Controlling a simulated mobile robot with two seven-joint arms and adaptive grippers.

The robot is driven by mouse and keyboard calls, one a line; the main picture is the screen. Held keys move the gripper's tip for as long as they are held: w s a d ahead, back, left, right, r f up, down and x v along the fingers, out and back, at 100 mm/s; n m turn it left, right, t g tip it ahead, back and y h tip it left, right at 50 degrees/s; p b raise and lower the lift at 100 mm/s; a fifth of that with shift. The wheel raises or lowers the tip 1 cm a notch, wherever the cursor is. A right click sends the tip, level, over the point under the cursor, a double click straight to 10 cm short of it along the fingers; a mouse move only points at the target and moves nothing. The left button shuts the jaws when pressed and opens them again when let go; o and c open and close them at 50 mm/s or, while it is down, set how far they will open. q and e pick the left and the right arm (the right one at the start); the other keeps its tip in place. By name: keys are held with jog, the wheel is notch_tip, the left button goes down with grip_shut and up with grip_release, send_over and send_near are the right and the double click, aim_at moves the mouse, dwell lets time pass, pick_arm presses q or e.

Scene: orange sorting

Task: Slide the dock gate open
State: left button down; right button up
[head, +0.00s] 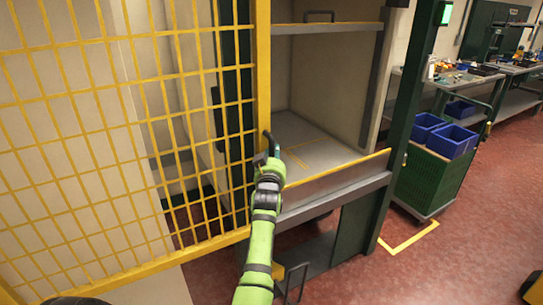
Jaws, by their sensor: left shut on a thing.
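The yellow mesh dock gate (263,75) fills the left of the head view, its upright edge post standing near the middle. A dark handle (267,138) is on that post. My left gripper (268,153) is at the handle and shut on it; the green arm hides part of the post's lower end. The fingertips are small and partly hidden. My right gripper is not in view.
Right of the gate's post is an open bay with a pale shelf floor (318,152) and a yellow-edged front rail (335,178). A dark green post (405,120) bounds it. A green cart (432,182) with blue bins stands beyond.

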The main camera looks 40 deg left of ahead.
pick_arm(q)
jog(key=shift+f, duration=0.1)
jog(key=c, duration=1.3)
grip_release()
jog(key=shift+c, duration=0.2)
jog(key=shift+o, duration=0.4)
jog(key=shift+w, duration=0.1)
jog(key=v, duration=0.7)
jog(key=shift+s+d, duration=0.15)
jog(key=shift+s, duration=0.1)
jog(key=shift+f, duration=0.1)
